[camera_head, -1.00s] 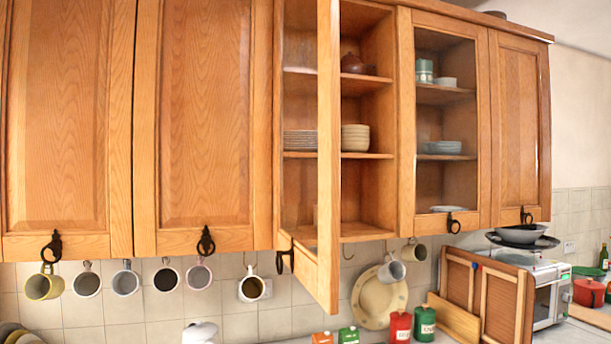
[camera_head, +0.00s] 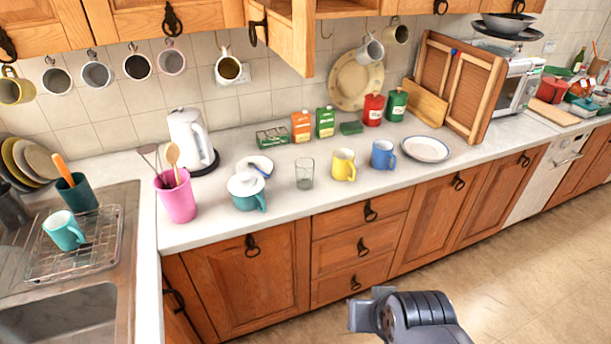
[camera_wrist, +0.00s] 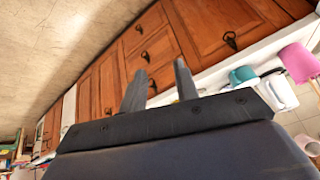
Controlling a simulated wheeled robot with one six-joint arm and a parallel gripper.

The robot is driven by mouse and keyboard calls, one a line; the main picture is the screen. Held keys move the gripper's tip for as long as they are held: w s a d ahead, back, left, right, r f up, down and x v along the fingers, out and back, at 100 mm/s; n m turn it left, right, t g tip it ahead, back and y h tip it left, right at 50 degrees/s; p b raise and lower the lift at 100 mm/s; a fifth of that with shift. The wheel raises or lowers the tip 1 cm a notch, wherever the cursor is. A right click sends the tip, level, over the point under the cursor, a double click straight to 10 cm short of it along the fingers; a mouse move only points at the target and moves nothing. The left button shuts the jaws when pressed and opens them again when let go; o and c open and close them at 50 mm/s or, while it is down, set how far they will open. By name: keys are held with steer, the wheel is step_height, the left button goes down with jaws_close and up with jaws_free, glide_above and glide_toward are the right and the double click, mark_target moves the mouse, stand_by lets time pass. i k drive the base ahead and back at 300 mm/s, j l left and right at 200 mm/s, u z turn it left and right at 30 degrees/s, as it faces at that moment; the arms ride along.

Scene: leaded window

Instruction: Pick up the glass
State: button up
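The clear glass (camera_head: 304,174) stands upright on the white counter in the head view, between a teal mug (camera_head: 249,197) on its left and a yellow mug (camera_head: 343,165) on its right. I cannot make out the glass in the wrist view. My gripper (camera_wrist: 160,78) shows in the wrist view with its two fingers apart and nothing between them. My grey arm end is low in the head view, in front of the lower cabinets and apart from the glass.
A blue mug (camera_head: 383,155), a plate (camera_head: 426,149), a pink utensil holder (camera_head: 176,196) and a white kettle (camera_head: 192,140) share the counter (camera_head: 290,218). Mugs hang above. An open cabinet door (camera_head: 290,42) juts out overhead. The sink (camera_head: 70,317) is at left.

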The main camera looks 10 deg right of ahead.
mark_target(304, 166)
steer(key=i+l+u, duration=0.5)
steer(key=i+l, duration=0.25)
steer(key=i, duration=0.15)
